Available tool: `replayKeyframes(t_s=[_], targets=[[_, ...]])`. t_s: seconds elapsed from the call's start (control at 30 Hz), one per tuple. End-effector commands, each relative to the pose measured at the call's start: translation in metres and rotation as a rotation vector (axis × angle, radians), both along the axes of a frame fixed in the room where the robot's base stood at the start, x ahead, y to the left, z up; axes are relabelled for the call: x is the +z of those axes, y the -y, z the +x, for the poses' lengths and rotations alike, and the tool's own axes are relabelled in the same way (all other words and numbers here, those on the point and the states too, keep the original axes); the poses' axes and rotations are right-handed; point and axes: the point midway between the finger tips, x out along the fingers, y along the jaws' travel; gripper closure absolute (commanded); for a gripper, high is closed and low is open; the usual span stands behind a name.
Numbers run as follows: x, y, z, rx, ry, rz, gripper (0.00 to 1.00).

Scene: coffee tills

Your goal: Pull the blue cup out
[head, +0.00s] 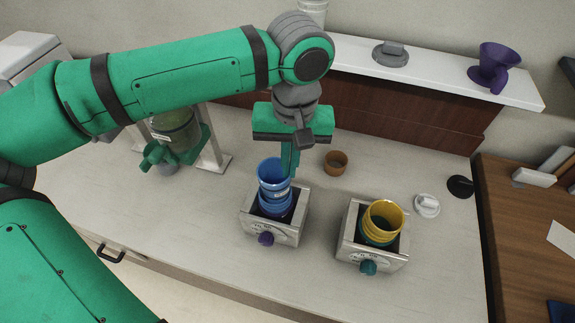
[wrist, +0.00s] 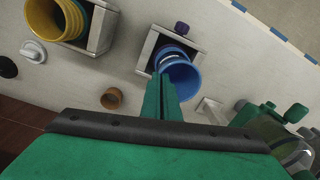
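The blue cup (head: 272,171) stands mouth up at the top of a stack in the left metal till (head: 270,236), above a darker cup or sleeve in the till's opening. In the wrist view the blue cup (wrist: 182,78) shows its open mouth and seems slightly tilted. My gripper (head: 290,170) points down at the cup's right rim in the head view. In the wrist view its green fingers (wrist: 163,84) are close together at the rim, apparently pinching the cup's wall. The fingertips are partly hidden by the cup.
A right till (head: 372,254) holds a yellow cup (head: 383,219) over teal ones. A small brown cup (head: 336,162) stands behind. A white lid (head: 427,205) and black disc (head: 460,187) lie right. A green-based dispenser (head: 178,140) stands left. The shelf (head: 440,77) is behind.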

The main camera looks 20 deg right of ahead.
Motion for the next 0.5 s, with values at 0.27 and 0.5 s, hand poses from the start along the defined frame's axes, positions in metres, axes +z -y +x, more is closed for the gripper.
replayKeyframes(t_s=[0.27,0.5], targets=[[0.012,-0.003,0.001,0.006,0.001,0.001,1.0],[0.022,-0.003,0.001,0.007,-0.001,0.0,1.0]])
